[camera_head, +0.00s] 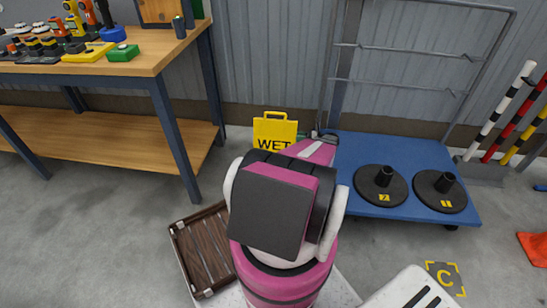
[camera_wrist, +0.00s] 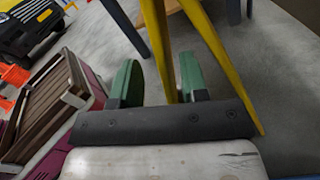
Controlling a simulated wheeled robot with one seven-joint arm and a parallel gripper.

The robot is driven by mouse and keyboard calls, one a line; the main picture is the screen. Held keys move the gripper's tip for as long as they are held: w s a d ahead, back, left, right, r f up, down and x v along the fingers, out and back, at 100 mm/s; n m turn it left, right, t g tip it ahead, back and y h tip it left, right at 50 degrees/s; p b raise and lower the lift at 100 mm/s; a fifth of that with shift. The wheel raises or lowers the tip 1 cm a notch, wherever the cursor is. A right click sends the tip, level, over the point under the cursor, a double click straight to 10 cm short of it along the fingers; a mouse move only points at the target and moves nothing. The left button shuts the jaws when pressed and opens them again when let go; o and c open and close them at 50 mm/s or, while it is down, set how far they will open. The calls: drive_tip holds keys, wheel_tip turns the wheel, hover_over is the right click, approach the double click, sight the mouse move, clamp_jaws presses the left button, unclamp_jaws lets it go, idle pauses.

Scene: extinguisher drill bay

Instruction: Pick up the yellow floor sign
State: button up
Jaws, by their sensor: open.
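The yellow floor sign (camera_head: 272,131) stands upright on the floor, between the bench and the blue cart in the head view. It has a handle on top and the letters WET, and my arm hides its lower part. In the wrist view the sign (camera_wrist: 161,45) shows edge-on as two spread yellow panels. My gripper (camera_wrist: 158,78) is open, with two green fingers. One panel passes between the fingers in the picture, and the right finger sits between the two panels. I cannot tell whether either finger touches it.
A workbench (camera_head: 150,58) with tools is at left. A blue cart (camera_head: 352,148) holding two black disc bases is at right. A brown slatted crate (camera_head: 205,250) lies left of my arm. Striped poles (camera_head: 500,112) stand far right. Floor at lower left is clear.

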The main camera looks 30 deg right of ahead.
sight(290, 138)
drive_tip(key=shift+x, duration=2.75)
drive_tip(key=shift+w+r, duration=0.1)
drive_tip(key=shift+r, duration=0.05)
drive_tip(key=shift+c, duration=0.3)
clamp_jaws()
